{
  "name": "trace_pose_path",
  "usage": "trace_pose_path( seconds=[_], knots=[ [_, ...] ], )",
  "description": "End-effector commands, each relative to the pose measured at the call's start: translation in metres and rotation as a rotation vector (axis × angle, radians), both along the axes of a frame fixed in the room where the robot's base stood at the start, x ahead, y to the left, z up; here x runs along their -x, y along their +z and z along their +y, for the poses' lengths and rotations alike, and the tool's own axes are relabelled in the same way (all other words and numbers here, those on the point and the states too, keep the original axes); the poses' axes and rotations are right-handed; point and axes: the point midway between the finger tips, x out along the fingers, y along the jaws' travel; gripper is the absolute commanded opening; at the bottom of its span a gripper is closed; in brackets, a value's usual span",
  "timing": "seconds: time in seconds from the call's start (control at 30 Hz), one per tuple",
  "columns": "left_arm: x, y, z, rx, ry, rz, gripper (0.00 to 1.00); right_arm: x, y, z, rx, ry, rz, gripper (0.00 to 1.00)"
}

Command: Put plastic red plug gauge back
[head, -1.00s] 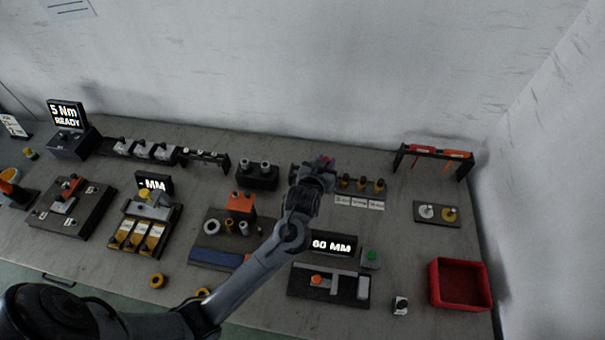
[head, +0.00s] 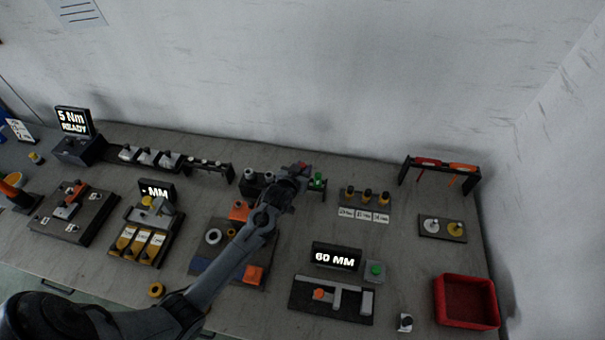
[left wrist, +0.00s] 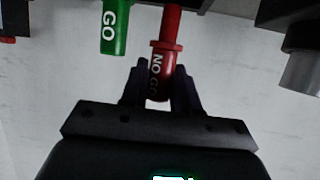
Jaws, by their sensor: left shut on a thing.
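The red plug gauge (left wrist: 160,70), marked NO GO, is between the fingers of my left gripper (left wrist: 160,88), which is shut on it. Its thinner red end reaches up to a dark edge at the top of the left wrist view. I cannot tell whether it is seated there. The green GO gauge (left wrist: 115,30) hangs beside it on the left. In the head view my left gripper (head: 298,172) is at the back middle of the table, just left of the green gauge (head: 317,181), with a bit of red showing. My right gripper is not in view.
Yellow-black plugs (head: 367,196) with labels stand to the right of the gauges. A dark block with two grey cylinders (head: 250,178) is close on the left. The 60 MM display (head: 336,257) and a red bin (head: 467,302) are nearer the front. The wall is behind.

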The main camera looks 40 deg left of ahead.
Motion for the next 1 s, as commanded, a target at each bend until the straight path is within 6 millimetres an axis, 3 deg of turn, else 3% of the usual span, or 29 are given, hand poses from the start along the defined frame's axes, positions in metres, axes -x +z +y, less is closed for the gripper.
trace_pose_path(
  seconds=[0.2, 0.93, 0.97, 1.0],
  knots=[
    [0.0, -0.023, 0.0, 0.0, 0.0, 0.0, 0.0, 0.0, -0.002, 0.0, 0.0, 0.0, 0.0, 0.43],
    [0.0, -0.036, 0.0, 0.0, 0.0, 0.0, 0.0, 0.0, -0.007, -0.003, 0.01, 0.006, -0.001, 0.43],
    [0.0, -0.036, 0.0, 0.0, 0.0, 0.0, 0.31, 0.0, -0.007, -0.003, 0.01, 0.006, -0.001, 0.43],
    [0.0, -0.036, 0.0, 0.0, 0.0, 0.0, 0.38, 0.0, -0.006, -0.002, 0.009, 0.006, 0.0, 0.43]
  ],
)
